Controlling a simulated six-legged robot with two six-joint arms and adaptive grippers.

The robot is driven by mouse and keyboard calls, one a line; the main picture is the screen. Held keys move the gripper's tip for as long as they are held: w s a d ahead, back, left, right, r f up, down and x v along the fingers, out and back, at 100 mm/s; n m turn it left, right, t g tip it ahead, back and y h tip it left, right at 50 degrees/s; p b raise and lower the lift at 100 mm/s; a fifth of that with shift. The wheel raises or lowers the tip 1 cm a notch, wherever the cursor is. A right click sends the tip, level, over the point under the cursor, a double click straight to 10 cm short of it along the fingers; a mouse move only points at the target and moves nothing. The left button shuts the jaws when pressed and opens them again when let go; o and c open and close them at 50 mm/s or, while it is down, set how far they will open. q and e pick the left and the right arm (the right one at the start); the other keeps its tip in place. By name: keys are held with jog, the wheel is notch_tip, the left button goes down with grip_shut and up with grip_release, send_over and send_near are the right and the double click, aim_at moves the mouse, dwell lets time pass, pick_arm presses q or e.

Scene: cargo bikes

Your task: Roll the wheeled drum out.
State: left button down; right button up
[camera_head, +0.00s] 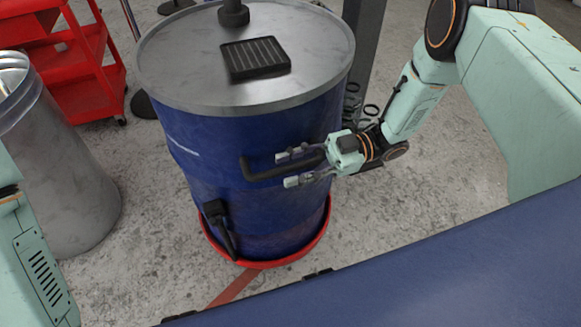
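The wheeled drum (190,140) is a blue barrel with a grey metal lid (190,60), upright in the centre on a red round base (265,263). Its wheels are hidden. A black bar handle (252,170) sticks out from its front side. My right gripper (284,169) reaches in from the right at this handle. Its two fingers are spread, one above and one below the bar, with a gap showing; I cannot tell whether they touch it. My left gripper is out of view; only part of the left arm shows at the lower left.
A grey metal bin (75,180) stands close to the drum's left. A red cart (85,75) is behind it at the upper left. A dark post (365,40) rises behind the drum. Concrete floor (430,190) is clear to the right of the drum.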

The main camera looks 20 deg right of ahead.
jog(key=shift+a, duration=0.25)
grip_shut()
dwell(0.7)
